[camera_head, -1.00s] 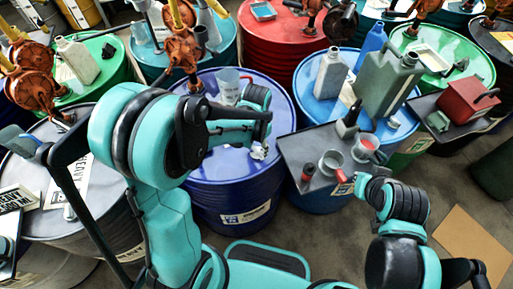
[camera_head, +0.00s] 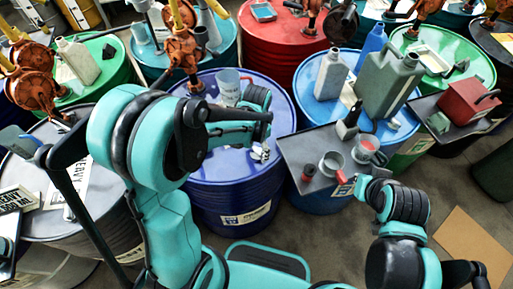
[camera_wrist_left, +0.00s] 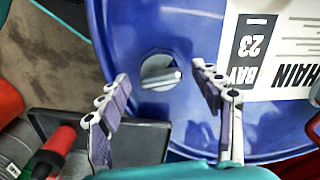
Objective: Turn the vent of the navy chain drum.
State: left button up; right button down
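The navy chain drum (camera_head: 225,200) stands in the middle of the head view. Its blue lid (camera_wrist_left: 185,25) fills much of the left wrist view. The vent (camera_wrist_left: 160,73) is a small round silver fitting with a raised bar, which lies roughly left to right in that view. My left gripper (camera_head: 262,152) points down low over the lid's right part. In the left wrist view its fingers (camera_wrist_left: 161,78) are open, one on each side of the vent, with gaps visible. In the head view fingertips and vent are hard to separate. My right arm is at lower right; its gripper does not show clearly.
A grey table (camera_head: 300,150) with cups and a red-handled tool adjoins the drum on the right. A clear jug (camera_head: 228,87) stands at the lid's back. A white label (camera_wrist_left: 270,55) lies beside the vent. Other drums crowd the left and back.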

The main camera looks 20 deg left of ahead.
aim_at(256, 150)
pick_arm(q)
notch_tip(256, 150, up, 12)
dwell(0.6)
dwell(0.5)
jog(key=s+a+n+t+b, duration=0.2)
jog(key=s+a+n+t, duration=0.2)
jog(key=s+n+t, duration=0.3)
jog(key=shift+s+a+f, duration=0.25)
jog(key=shift+s+a, duration=0.1)
jog(key=shift+s, duration=1.25)
